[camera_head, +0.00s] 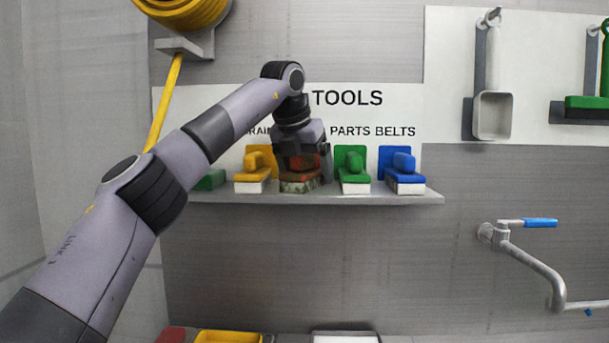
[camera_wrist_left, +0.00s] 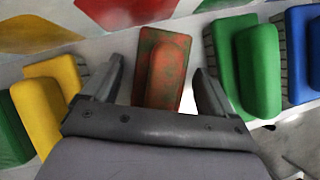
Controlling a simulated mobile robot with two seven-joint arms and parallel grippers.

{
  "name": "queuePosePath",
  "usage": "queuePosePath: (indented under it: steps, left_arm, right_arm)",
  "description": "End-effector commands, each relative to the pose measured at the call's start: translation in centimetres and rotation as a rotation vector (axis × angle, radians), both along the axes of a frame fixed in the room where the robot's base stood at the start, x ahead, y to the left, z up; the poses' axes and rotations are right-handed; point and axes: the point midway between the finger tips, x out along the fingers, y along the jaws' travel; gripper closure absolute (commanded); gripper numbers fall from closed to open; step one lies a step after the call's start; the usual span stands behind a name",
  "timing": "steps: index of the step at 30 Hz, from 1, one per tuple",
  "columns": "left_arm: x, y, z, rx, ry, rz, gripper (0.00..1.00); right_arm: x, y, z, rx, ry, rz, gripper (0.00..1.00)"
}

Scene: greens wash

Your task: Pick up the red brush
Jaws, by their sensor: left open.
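The red brush (camera_head: 307,163) stands on the wall shelf between the yellow and green brushes, partly hidden behind my left gripper. In the left wrist view the red brush (camera_wrist_left: 163,69) looks worn, with greenish patches on its red top. My left gripper (camera_head: 302,160) is at the brush in the head view. In the left wrist view its open fingers (camera_wrist_left: 157,85) lie on either side of the brush's near end, with gaps visible. My right gripper is not in view.
The shelf (camera_head: 400,198) also holds a yellow brush (camera_head: 257,170), a green brush (camera_head: 352,170) and a blue brush (camera_head: 403,173) close by. A dark green one (camera_head: 211,180) is at the left. A pipe with a blue handle (camera_head: 540,223) is at the right.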

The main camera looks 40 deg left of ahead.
Motion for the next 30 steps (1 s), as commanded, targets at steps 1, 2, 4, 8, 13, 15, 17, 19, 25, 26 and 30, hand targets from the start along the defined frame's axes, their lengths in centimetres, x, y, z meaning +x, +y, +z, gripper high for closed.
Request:
queuePosePath:
  steps: [1, 2, 4, 8, 13, 15, 17, 19, 25, 26, 30]
  left_arm:
    - [0.0, 0.0, 0.0, 0.0, 0.0, 0.0, 0.19]
    - [0.0, 0.0, 0.0, 0.0, 0.0, 0.0, 0.29]
    - [0.0, 0.0, 0.0, 0.0, 0.0, 0.0, 0.52]
    - [0.0, 0.0, 0.1, 0.0, -0.001, 0.0, 0.78]
    - [0.0, 0.0, 0.1, 0.0, -0.001, 0.0, 0.78]
    - [-0.1, -0.1, 0.1, 0.0, -0.001, 0.0, 0.78]
    - [-0.2, -0.2, 0.2, 0.0, -0.001, 0.0, 0.78]
    - [-0.4, -0.4, 0.5, 0.001, -0.002, -0.001, 0.78]
    - [-0.6, -0.6, 2.3, 0.0, -0.002, 0.001, 0.78]
    - [-0.6, -0.6, 2.6, 0.001, -0.002, 0.0, 0.78]
    - [-0.6, -0.6, 3.8, -0.001, -0.002, 0.0, 0.78]
  right_arm:
    - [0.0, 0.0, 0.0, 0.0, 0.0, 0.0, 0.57]
    - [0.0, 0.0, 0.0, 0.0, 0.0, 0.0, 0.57]
    - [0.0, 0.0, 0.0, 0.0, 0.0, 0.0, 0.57]
    - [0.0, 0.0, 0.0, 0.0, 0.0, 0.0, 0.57]
    - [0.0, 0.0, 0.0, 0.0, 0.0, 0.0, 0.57]
    - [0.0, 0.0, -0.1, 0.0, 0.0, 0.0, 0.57]
    - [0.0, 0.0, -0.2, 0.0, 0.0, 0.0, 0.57]
    - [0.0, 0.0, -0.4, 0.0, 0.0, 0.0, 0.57]
    - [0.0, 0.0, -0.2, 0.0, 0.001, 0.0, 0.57]
    - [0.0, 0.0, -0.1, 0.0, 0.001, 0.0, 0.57]
    - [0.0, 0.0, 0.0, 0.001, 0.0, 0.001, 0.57]
